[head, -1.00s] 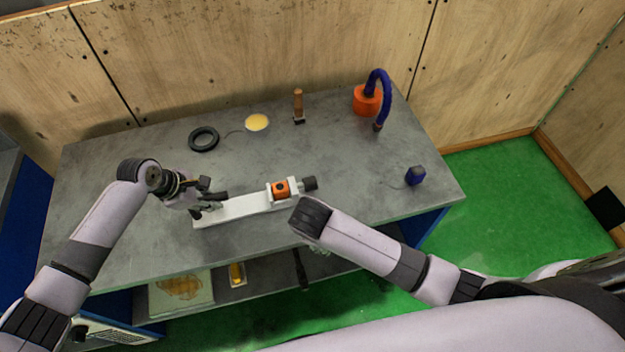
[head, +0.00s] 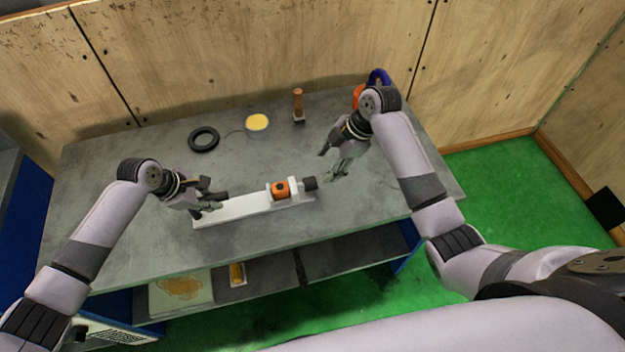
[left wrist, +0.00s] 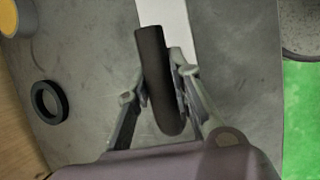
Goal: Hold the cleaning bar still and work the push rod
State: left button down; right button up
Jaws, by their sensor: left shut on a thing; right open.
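The long white bar (head: 245,207) lies on the grey workbench, with an orange block (head: 281,190) near its right end and a dark cylindrical knob (head: 310,183) beyond the block. My left gripper (head: 213,199) is at the bar's left end. In the left wrist view, its fingers are shut on a dark round handle (left wrist: 153,75), and the white bar (left wrist: 178,20) runs away beyond it. I cannot tell which part is the push rod. My right gripper (head: 327,166) is open and empty, above the bench just right of the knob and apart from it.
An orange object with a blue hose (head: 379,76) is partly hidden behind my right arm. The lower shelf (head: 330,257) holds trays.

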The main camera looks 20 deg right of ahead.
aim_at(313, 180)
jog(key=x, duration=1)
jog(key=shift+r, duration=0.1)
grip_shut()
dwell(0.3)
